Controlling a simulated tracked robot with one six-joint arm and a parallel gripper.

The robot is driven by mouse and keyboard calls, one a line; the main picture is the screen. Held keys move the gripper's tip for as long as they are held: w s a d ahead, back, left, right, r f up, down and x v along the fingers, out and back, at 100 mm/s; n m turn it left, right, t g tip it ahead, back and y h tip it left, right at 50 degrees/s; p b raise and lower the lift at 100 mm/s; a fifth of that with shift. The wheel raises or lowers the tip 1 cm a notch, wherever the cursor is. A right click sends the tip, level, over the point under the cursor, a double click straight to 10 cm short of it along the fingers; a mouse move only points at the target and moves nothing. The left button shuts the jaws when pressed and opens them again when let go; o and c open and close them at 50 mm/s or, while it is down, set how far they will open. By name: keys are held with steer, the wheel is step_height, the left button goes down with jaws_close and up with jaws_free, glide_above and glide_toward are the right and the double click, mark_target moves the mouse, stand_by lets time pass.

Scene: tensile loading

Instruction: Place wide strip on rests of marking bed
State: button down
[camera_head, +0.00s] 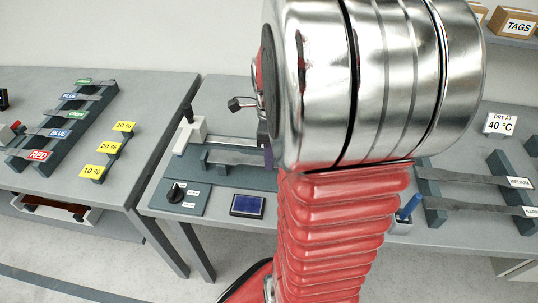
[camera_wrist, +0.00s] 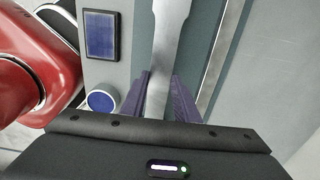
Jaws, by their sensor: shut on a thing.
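My gripper (camera_wrist: 161,88) has purple fingers, shut on a flat grey strip (camera_wrist: 170,28) with a flared end, in the wrist view. The strip runs away from the fingers, over a grey-green surface; its near end is hidden by the gripper body. In the head view my arm hides most of the gripper; only a bit of purple finger shows (camera_head: 264,138). The marking bed (camera_head: 232,178) appears to be the dark base plate left of my arm, with dark rests and a white block (camera_head: 190,132). I cannot tell whether the strip touches the rests.
A blue screen (camera_head: 248,205) and black knob (camera_head: 176,193) sit at the table's front. Right of my arm, a dark rack (camera_head: 437,215) carries strips, one labelled MEDIUM (camera_head: 519,182). A separate left table holds colour-labelled racks (camera_head: 62,125) and yellow percentage tags (camera_head: 108,147).

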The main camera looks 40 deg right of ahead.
steer(key=c, duration=1.4)
jaws_free()
steer(key=shift+f, duration=0.1)
steer(key=shift+o, duration=0.2)
step_height(320, 180, up, 12)
